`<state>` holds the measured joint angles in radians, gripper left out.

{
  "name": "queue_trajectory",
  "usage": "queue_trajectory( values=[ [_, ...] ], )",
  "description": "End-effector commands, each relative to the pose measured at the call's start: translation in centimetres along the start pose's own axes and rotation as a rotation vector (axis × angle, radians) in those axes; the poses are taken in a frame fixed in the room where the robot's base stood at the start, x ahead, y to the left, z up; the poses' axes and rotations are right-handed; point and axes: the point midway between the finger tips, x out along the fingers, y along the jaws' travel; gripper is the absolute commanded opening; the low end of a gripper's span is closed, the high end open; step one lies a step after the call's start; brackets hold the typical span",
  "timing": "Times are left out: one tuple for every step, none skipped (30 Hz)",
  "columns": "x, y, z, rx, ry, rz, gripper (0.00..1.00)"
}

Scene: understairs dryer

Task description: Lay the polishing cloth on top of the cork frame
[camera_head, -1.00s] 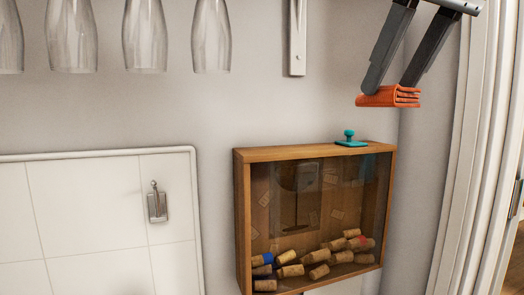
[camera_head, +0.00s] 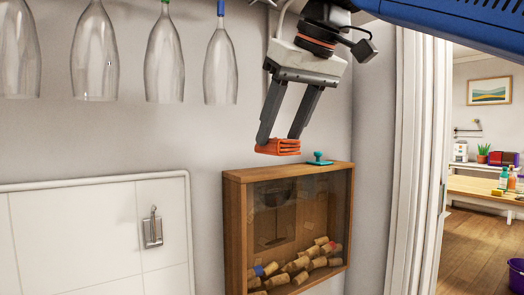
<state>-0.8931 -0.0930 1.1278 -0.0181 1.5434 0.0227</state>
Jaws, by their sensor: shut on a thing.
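The cork frame (camera_head: 233,225) is a shallow wooden box with a clear front, fixed on the wall, with several corks lying in its bottom. The polishing cloth (camera_head: 278,147) is a folded orange pad. My gripper (camera_head: 279,139) points down and is shut on the cloth, with one finger at each end of it. The cloth looks slightly above the left part of the frame's top; whether it touches the wood I cannot tell. A teal stopper-like piece (camera_head: 319,159) with a round knob sits on the frame's top, to the right of the cloth.
Several glasses (camera_head: 165,55) hang upside down at the upper left. A white tiled panel (camera_head: 75,240) with a small metal fitting (camera_head: 152,228) is left of the frame. A white door frame (camera_head: 410,170) stands at the right, opening onto a room with a table (camera_head: 480,188).

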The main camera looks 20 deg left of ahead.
Motion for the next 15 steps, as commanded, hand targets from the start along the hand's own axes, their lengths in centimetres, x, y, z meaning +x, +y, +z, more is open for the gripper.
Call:
queue_trajectory(
  values=[
    [0.8,0.0,-0.5,0.000,-0.001,0.000,0.30],
    [1.2,0.0,-0.7,0.000,0.000,0.000,0.30],
    [1.6,0.0,-0.9,0.000,0.000,0.000,0.30],
    [1.8,0.0,-1.1,0.000,0.000,0.000,0.30],
    [2.0,0.0,-1.2,0.000,0.000,0.000,0.30],
    [2.3,0.0,-1.3,0.000,0.000,0.000,0.30],
    [2.4,0.0,-1.4,0.000,0.000,0.000,0.30],
    [2.5,0.0,-1.5,0.000,0.001,0.000,0.30],
    [2.6,0.0,-1.6,0.000,0.001,0.000,0.30],
    [2.8,0.0,-1.6,0.000,0.001,0.000,0.30],
    [2.9,0.0,-1.7,0.000,0.000,0.000,0.30],
    [3.2,0.0,-1.9,0.000,0.000,0.000,0.30],
    [3.5,0.0,-2.1,0.000,0.000,0.000,0.30],
    [3.9,0.0,-2.2,0.000,-0.001,0.000,0.30],
    [4.4,0.0,-2.5,0.000,-0.001,0.000,0.30]
  ],
)
